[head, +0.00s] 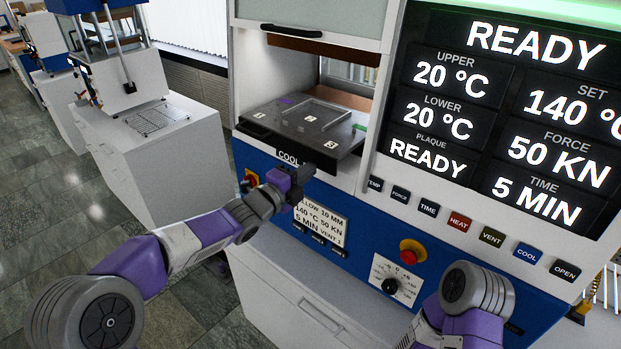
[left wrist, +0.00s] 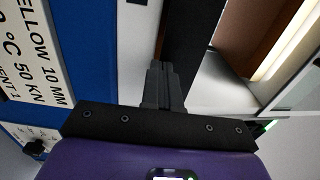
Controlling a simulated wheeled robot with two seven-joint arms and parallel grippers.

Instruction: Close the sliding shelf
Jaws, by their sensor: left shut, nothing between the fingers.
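The sliding shelf (head: 318,140) is a dark grey tray with a clear plate and small numbered labels on it. It sits in the lit bay of the press and sticks out at the front, with a black label strip partly hidden by my gripper. My left gripper (head: 303,174) is shut and empty, close in front of the shelf's front edge. In the left wrist view its closed fingertips (left wrist: 161,68) point at a dark bar (left wrist: 187,40), seemingly the shelf front; I cannot tell whether they touch. My right arm shows at the lower right, but its gripper is out of view.
A raised door with a black handle (head: 291,31) is above the bay. The blue front panel below carries a red emergency button (head: 413,251), a dial (head: 390,286) and a row of buttons. The large display (head: 510,110) is at the right. Another white machine (head: 160,150) stands left.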

